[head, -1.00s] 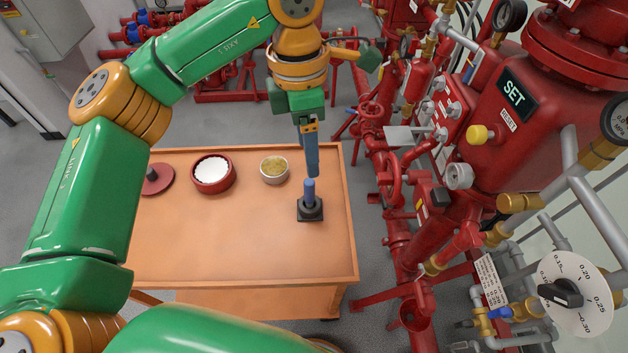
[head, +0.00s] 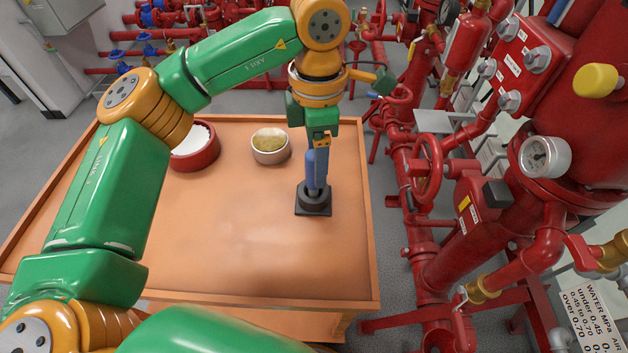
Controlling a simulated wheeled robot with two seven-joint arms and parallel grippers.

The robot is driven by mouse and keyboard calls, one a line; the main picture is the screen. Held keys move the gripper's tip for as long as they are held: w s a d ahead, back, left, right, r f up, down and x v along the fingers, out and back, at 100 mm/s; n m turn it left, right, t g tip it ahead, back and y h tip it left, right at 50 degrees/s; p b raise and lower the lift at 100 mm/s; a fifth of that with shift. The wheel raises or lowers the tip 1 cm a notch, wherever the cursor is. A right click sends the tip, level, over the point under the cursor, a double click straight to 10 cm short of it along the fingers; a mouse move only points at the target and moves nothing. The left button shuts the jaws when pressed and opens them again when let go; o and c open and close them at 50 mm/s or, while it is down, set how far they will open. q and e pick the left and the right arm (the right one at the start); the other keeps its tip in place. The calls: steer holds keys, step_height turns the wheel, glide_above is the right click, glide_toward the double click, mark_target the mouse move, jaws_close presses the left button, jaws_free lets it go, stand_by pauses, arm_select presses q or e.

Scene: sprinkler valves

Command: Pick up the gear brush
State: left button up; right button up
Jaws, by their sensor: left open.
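The gear brush (head: 310,172) stands upright on the orange table, its blue handle pointing up. Its lower end is in a dark round socket on a black square base (head: 313,208). My left gripper (head: 319,178) points straight down at the handle, with its blue-grey fingers level with it. It is open. The fingers overlap the handle in the picture, and I cannot tell whether they touch it. My right gripper is not in view.
A small bowl of yellowish contents (head: 270,147) and a red bowl of white contents (head: 194,147) stand on the table (head: 230,240) to the left. The table's front middle is clear. Red pipes and valves (head: 425,170) stand close to its right edge.

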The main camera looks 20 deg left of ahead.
mark_target(313, 175)
arm_select(q)
steer(key=f, duration=0.3)
steer(key=f+p, duration=0.1)
steer(key=shift+w+a+f, duration=0.1)
steer(key=shift+a+f, duration=0.2)
steer(key=shift+a, duration=0.1)
steer(key=shift+f, duration=0.35)
jaws_close()
steer(key=shift+r, duration=0.1)
